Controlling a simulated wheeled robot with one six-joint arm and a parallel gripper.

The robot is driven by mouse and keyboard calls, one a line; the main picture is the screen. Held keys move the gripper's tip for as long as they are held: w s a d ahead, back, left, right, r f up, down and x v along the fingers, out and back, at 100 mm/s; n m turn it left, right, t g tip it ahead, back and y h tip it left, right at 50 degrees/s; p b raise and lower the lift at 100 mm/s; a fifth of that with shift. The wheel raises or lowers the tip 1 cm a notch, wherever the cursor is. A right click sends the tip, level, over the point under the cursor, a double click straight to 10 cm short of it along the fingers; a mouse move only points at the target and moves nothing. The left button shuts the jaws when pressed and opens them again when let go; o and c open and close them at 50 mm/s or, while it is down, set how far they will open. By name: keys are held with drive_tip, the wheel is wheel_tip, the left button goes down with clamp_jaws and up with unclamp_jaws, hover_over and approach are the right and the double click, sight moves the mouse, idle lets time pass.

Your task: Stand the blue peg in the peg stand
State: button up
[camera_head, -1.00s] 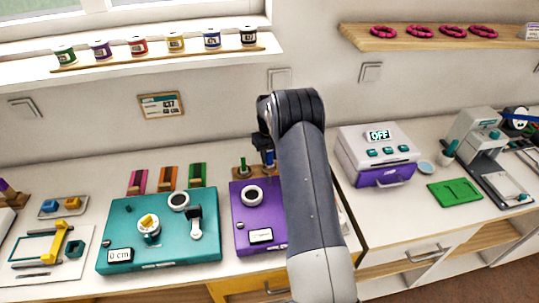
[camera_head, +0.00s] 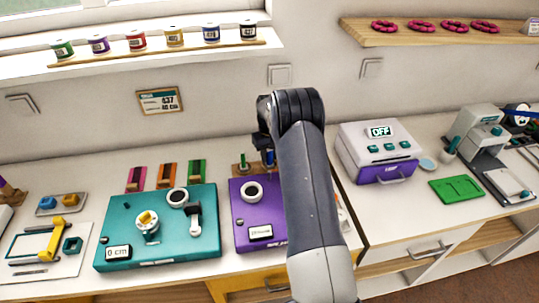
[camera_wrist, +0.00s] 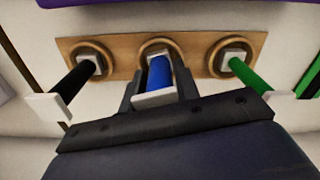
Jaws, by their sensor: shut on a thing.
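The blue peg (camera_wrist: 158,75) is in the middle of the wrist view, its white square end towards the camera. My gripper (camera_wrist: 156,82) is shut on it, a dark finger on each side. The wooden peg stand (camera_wrist: 112,59) has three ringed sockets in a row. The blue peg's far end is at the middle socket; I cannot tell how deep it sits. A black peg (camera_wrist: 75,82) stands in the left socket and a green peg (camera_wrist: 250,77) in the right one. In the head view, the blue peg (camera_head: 269,157) and stand (camera_head: 239,171) are partly hidden by my arm.
A purple box (camera_head: 244,212) with a round ring on top lies in front of the stand. A teal board (camera_head: 130,235) is to its left. Pink, orange and green strips lie left of the stand. A white machine with a purple drawer (camera_head: 385,171) stands to the right.

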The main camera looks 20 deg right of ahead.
drive_tip(key=o, duration=1.1)
drive_tip(key=shift+r+p, duration=1.8)
drive_tip(key=shift+r, duration=1.75)
